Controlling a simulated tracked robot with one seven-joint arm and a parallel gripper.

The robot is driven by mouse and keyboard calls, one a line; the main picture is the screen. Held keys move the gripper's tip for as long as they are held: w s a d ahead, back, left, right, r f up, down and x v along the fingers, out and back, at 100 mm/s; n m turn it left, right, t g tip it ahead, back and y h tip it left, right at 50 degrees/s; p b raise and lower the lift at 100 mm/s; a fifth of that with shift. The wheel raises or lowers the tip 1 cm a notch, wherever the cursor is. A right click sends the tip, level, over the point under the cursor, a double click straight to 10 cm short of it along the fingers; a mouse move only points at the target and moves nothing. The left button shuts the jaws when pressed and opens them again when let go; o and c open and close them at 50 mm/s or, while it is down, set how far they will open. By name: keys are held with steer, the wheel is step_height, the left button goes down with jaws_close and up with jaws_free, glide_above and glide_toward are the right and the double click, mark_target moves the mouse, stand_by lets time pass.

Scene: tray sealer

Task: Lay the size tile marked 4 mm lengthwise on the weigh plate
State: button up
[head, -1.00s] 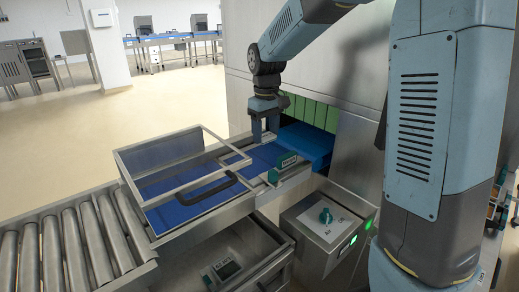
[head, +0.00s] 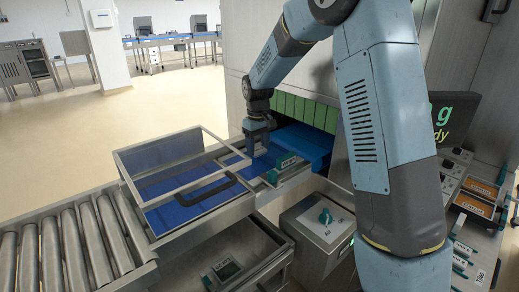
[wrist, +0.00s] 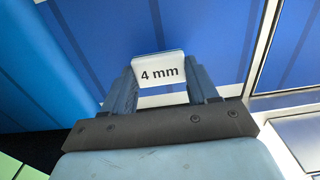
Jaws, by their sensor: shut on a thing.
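My gripper (head: 257,153) is low over the blue belt, beside the framed clear lid. In the wrist view my gripper (wrist: 162,82) is shut on the white size tile marked 4 mm (wrist: 159,70), which sits between the two fingertips with its print facing the camera. Blue belt surface shows behind the tile. Whether the tile touches that surface I cannot tell. In the head view the tile is too small or hidden to make out.
A framed lid with a black handle (head: 208,193) stands left of my gripper. A teal-ended block (head: 287,161) is close on its right. A dark display (head: 449,123) shows green text, partly hidden by my arm.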

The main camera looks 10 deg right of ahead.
steer(key=shift+f, duration=0.55)
steer(key=shift+f, duration=0.1)
steer(key=o, duration=1)
